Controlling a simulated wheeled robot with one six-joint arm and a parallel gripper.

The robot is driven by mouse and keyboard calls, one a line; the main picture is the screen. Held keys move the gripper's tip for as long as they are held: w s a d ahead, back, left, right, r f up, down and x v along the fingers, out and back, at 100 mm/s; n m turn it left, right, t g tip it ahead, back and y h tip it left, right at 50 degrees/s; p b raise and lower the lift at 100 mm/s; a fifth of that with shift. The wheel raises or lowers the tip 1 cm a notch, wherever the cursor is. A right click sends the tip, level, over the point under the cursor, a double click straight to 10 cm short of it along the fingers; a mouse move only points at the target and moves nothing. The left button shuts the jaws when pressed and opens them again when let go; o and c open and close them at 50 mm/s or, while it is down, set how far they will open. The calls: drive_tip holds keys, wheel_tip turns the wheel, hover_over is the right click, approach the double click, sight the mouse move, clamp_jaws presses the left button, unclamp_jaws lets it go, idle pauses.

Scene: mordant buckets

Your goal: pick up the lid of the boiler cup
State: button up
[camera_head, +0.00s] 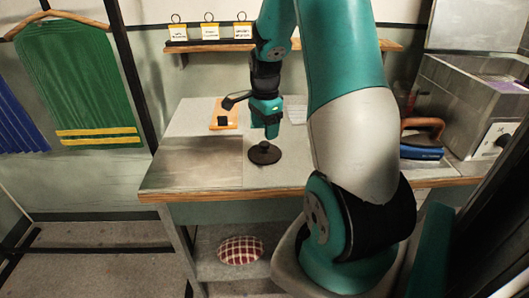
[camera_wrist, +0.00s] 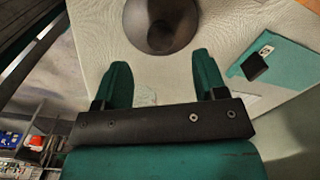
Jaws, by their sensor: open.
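The lid (camera_head: 264,154) is a dark round disc with a small knob on top. It appears to lie flat on the pale worktop (camera_head: 205,150); I cannot make out a cup under it. My gripper (camera_head: 272,132) points down just above the lid, with its fingers apart and empty. In the wrist view the lid (camera_wrist: 142,18) is at the top, partly cut off by the picture edge. There the two teal fingers of my gripper (camera_wrist: 162,62) are spread, with bare worktop between them, and the lid shows beyond their tips.
An orange board (camera_head: 225,118) with a black block is behind left of the lid. A blue iron (camera_head: 421,152) and a metal tank (camera_head: 468,100) stand at the right. A wall shelf (camera_head: 190,48) is behind. The worktop's front left is clear. A checked cushion (camera_head: 240,250) lies below.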

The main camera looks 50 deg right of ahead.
sight(265, 143)
drive_tip(key=shift+d+f+p, duration=0.1)
drive_tip(key=shift+f+p, duration=0.45)
drive_tip(key=shift+f, duration=3)
drive_tip(key=c, duration=1)
